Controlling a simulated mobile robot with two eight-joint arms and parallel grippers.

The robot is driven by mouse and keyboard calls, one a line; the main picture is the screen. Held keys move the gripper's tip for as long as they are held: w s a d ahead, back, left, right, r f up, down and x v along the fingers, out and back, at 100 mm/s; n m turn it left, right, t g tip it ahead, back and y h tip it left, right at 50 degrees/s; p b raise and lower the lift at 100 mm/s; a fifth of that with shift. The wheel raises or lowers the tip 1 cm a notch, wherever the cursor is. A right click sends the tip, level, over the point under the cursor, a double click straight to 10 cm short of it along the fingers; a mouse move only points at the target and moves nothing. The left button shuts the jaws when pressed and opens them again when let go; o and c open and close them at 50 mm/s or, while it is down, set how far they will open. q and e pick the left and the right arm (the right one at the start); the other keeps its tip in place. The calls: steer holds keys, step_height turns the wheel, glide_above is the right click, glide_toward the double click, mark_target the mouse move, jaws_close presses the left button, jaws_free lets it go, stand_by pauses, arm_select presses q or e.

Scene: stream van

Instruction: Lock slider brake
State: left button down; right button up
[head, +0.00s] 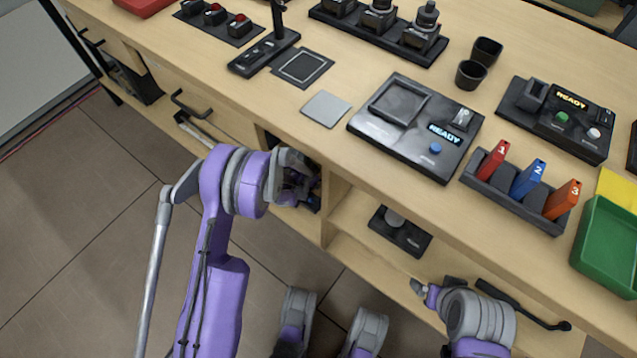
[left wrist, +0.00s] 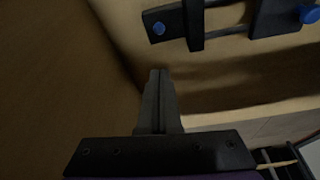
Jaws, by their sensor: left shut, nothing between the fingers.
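A dark slider unit (left wrist: 193,28) shows at the top of the left wrist view, with grey rods between black blocks. A blue knob (left wrist: 312,14) sits at its right end and a small blue disc (left wrist: 158,29) on its left block. Which part is the brake I cannot tell. My left gripper (left wrist: 158,78) is shut and empty, below and apart from the unit in that view. In the head view my left gripper (head: 297,188) reaches into the open bay under the counter, largely hidden. My right gripper (head: 421,290) is by the lower right shelf; its fingers are too small to read.
The wooden counter above holds a READY panel (head: 415,128), a rack of numbered levers (head: 515,192), a green bin (head: 606,247) and two dark cups (head: 471,75). A dark plate with a round knob (head: 399,232) lies in the neighbouring bay. Bay walls surround my left gripper.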

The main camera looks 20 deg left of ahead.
arm_select(q)
steer(key=s+r, duration=0.1)
steer(key=s+a+r, duration=0.1)
steer(key=s+r, duration=0.1)
steer(key=s, duration=0.1)
steer(key=shift+a+r+p, duration=0.15)
steer(key=shift+a+p, duration=0.2)
steer(key=shift+p, duration=0.05)
